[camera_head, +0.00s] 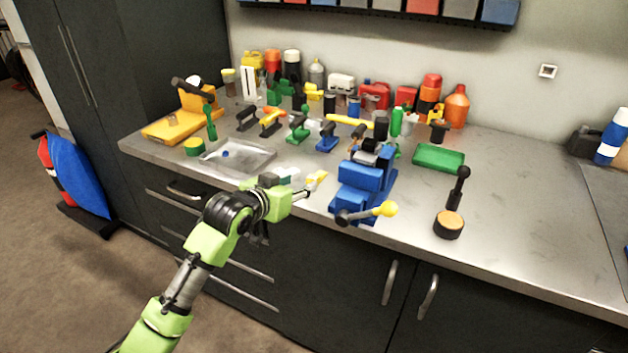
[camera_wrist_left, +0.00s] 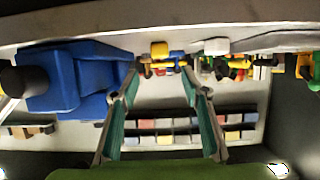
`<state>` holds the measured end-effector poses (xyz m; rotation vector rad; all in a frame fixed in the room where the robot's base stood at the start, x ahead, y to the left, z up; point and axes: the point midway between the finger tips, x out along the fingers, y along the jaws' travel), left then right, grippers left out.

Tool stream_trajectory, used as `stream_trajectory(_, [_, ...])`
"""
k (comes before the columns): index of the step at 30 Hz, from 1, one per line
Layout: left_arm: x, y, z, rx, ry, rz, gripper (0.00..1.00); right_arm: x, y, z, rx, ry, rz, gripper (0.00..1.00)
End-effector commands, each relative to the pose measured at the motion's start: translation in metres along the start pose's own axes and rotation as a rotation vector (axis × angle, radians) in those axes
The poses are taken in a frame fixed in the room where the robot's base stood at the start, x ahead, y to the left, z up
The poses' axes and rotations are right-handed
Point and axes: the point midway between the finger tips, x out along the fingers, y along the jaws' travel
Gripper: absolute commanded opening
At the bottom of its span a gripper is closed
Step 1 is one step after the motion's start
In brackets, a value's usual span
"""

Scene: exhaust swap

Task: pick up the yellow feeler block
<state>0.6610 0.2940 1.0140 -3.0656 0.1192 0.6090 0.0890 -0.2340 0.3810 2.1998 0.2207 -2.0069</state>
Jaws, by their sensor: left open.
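The yellow feeler block (camera_head: 318,177) is small and lies near the front edge of the metal workbench, left of the blue vise. My left gripper (camera_head: 304,188) reaches in over the bench edge, with its fingertips close to the block. In the left wrist view the fingers of my left gripper (camera_wrist_left: 161,72) are spread with nothing held. There the yellow block (camera_wrist_left: 160,48) appears beyond the fingertips, in line with the gap between them. Whether a finger touches it I cannot tell. My right gripper is not in view.
The blue vise (camera_head: 362,178) with a yellow-knobbed handle stands just right of the block. A metal tray (camera_head: 240,157) lies to the left, a green tray (camera_head: 438,157) at the right. Several tools and bottles crowd the back. The right bench top is mostly clear.

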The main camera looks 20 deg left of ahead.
Motion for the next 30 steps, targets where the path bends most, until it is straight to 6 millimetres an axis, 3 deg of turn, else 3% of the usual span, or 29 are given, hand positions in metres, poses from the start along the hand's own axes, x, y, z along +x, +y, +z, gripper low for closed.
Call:
stream_trajectory(6, [0.033, 0.000, -0.001, -0.001, 0.000, 0.001, 0.42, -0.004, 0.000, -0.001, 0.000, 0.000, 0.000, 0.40])
stream_trajectory(14, [0.046, 0.001, 0.000, 0.001, -0.001, 0.001, 0.42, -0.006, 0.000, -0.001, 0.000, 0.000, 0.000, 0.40])
stream_trajectory(24, [0.086, 0.000, 0.003, 0.000, -0.001, 0.001, 0.42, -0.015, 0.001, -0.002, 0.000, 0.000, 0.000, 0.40])
stream_trajectory(30, [0.094, 0.000, 0.004, 0.002, -0.001, 0.001, 0.42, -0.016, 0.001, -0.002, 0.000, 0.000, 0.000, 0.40])
